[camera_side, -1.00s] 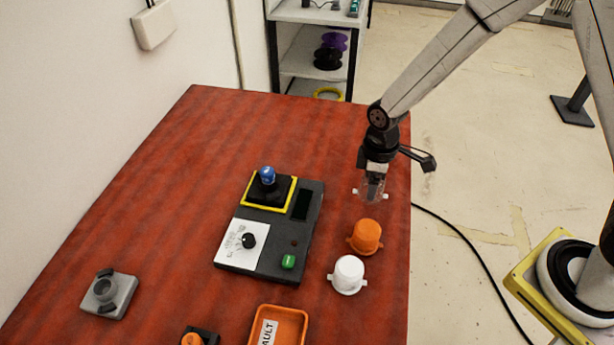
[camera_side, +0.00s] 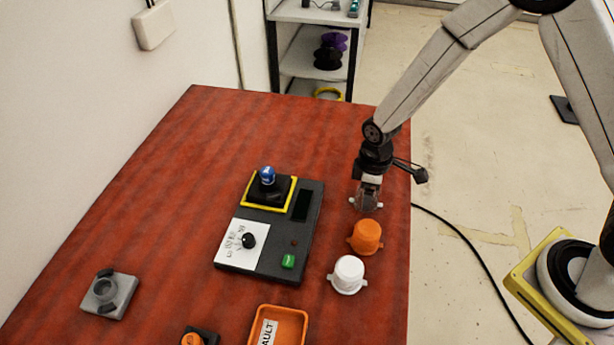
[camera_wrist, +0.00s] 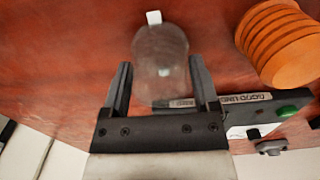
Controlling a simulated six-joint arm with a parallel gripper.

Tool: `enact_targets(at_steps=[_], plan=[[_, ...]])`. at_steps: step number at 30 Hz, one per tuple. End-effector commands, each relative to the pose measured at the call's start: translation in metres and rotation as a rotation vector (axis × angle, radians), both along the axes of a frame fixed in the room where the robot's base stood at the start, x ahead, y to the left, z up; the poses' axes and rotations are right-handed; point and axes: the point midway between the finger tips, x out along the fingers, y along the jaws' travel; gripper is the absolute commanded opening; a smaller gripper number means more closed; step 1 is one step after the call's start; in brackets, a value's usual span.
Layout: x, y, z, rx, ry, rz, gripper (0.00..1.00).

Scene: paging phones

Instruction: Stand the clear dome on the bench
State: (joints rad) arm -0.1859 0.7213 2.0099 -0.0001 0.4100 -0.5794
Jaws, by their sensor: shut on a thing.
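The clear dome (camera_wrist: 160,62) is see-through, with small white tabs at its rim. My gripper (camera_wrist: 160,85) is shut on it, one finger on each side, in the wrist view. In the side view my gripper (camera_side: 368,192) points down over the right part of the red bench (camera_side: 150,180), with the dome (camera_side: 367,202) low between its fingers, just behind the orange dome. The dome looks upright and at or very near the bench top; I cannot tell whether it touches.
An orange dome (camera_side: 366,236) and a white dome (camera_side: 348,273) stand in front of my gripper. A dark control box (camera_side: 270,232) with a blue-topped knob (camera_side: 267,175) lies to the left. An orange tray (camera_side: 297,318) is at the front. The far bench is clear.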

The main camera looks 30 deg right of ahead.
Motion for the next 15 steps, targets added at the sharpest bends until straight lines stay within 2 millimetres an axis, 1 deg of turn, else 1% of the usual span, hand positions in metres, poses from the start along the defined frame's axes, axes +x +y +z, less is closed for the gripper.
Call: enact_targets(at_steps=[5,6,8,15], plan=[[0.0000,0.0000,-0.0027,0.000,0.000,0.000,0.40],[0.0000,0.0000,-0.0031,0.000,0.000,0.000,0.81],[0.0001,0.0001,-0.0028,0.000,0.000,0.000,1.00],[0.0000,0.0000,-0.0026,0.000,0.000,0.000,1.00]])
